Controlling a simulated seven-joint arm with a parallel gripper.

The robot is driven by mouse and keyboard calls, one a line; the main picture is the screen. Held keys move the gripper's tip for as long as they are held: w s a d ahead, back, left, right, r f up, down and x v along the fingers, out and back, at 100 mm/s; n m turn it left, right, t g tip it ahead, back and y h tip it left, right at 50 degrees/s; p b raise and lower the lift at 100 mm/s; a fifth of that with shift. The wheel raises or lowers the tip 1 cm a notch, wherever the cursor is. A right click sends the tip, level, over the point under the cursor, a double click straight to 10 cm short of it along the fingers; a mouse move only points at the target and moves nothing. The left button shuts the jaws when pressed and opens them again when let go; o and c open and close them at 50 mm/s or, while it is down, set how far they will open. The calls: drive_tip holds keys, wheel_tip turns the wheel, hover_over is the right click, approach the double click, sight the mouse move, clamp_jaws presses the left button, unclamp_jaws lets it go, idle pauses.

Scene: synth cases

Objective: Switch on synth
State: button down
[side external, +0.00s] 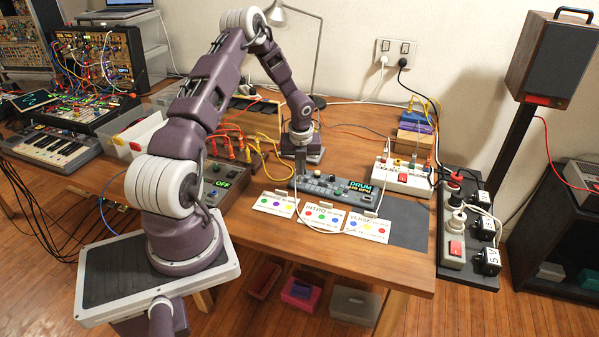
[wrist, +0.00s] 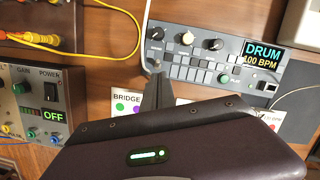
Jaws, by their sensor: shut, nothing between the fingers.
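The synth (wrist: 22,88) is a grey box at the left of the wrist view, with knobs, a switch area labelled POWER (wrist: 50,90) and a small green display reading OFF (wrist: 53,116). In the side view the synth (side external: 212,192) stands on the table, partly behind my arm, and its display also reads OFF. My gripper (side external: 300,172) is shut and empty, pointing down by the drum machine (side external: 325,185), to the right of the synth. In the wrist view my gripper (wrist: 155,88) is close to the drum machine's left end (wrist: 160,52), apart from the POWER switch; contact with the drum machine is unclear.
Cards with coloured dots (side external: 322,216) lie in front of the drum machine. Yellow and red cables (side external: 250,150) run behind the synth. A white power strip (side external: 402,176) with a red switch is at the right. The dark mat (side external: 408,222) is partly bare.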

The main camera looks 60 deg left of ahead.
wheel_tip(320, 180, up, 8)
drive_tip(key=w, duration=0.1)
drive_tip(key=shift+w+r, duration=0.15)
drive_tip(key=shift+r, duration=0.1)
drive_tip(key=shift+a, duration=0.1)
drive_tip(key=s+d+r+n+t+y, duration=0.1)
drive_tip(key=s+d+r+n, duration=0.2)
drive_tip(key=d+r+n, duration=1.05)
drive_tip(key=s+d+r+n+t+h, duration=0.1)
drive_tip(key=s+d+r+n, duration=0.3)
drive_tip(key=s+d, duration=0.5)
drive_tip(key=s+d+r+n+t+h, duration=0.2)
drive_tip(key=s+d+r+n, duration=0.3)
drive_tip(key=s+d, duration=0.5)
drive_tip(key=shift+d+r+t, duration=0.3)
drive_tip(key=shift+d+r, duration=0.3)
drive_tip(key=shift+d, duration=0.55)
drive_tip(key=shift+n, duration=0.25)
